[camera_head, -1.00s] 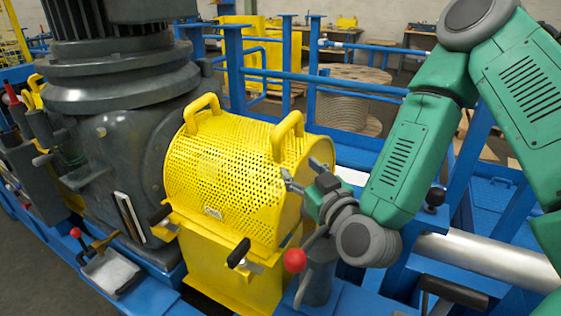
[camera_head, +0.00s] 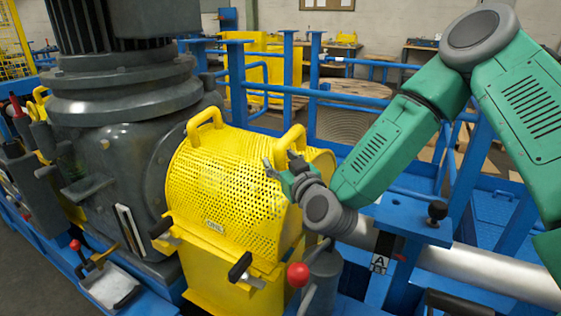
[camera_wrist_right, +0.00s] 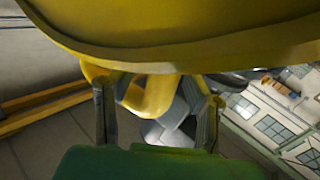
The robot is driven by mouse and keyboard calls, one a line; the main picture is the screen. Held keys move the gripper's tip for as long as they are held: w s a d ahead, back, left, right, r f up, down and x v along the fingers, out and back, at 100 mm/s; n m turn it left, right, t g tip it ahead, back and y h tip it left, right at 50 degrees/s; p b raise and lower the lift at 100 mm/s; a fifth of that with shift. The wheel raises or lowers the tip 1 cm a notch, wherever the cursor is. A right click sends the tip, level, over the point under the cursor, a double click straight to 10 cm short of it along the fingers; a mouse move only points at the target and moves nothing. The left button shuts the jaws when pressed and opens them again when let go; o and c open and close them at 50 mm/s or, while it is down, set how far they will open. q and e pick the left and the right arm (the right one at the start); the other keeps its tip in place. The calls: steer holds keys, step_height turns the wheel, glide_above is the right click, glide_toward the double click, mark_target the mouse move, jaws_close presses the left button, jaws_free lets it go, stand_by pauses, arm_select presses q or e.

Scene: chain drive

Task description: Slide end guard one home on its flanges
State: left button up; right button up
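End guard one (camera_head: 205,185) is a yellow perforated half-round cover with two loop handles on top. It sits over a yellow base (camera_head: 215,285) beside the grey motor housing; I cannot tell whether it is fully seated on its flanges. My right gripper (camera_head: 282,164) is at the guard's right side, just below the right handle (camera_head: 292,141). In the right wrist view its fingers (camera_wrist_right: 157,95) are spread, with a yellow handle part (camera_wrist_right: 152,92) showing between them. I see no clear contact. The guard's rear side is hidden. My left gripper is not in view.
Black-handled latches (camera_head: 240,266) stick out at the guard's front edge. A red-knobbed lever (camera_head: 298,274) stands at right front. A grey motor (camera_head: 130,90) rises close on the left. Blue rails (camera_head: 345,93) run behind, and a silver shaft (camera_head: 480,272) extends right.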

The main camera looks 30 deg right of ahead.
steer(key=shift+a, duration=0.15)
jaws_close()
steer(key=shift+s+a+f, duration=0.1)
steer(key=shift+s+a, duration=0.05)
steer(key=shift+s, duration=0.1)
steer(key=shift+o, duration=0.5)
jaws_free()
steer(key=shift+w, duration=0.1)
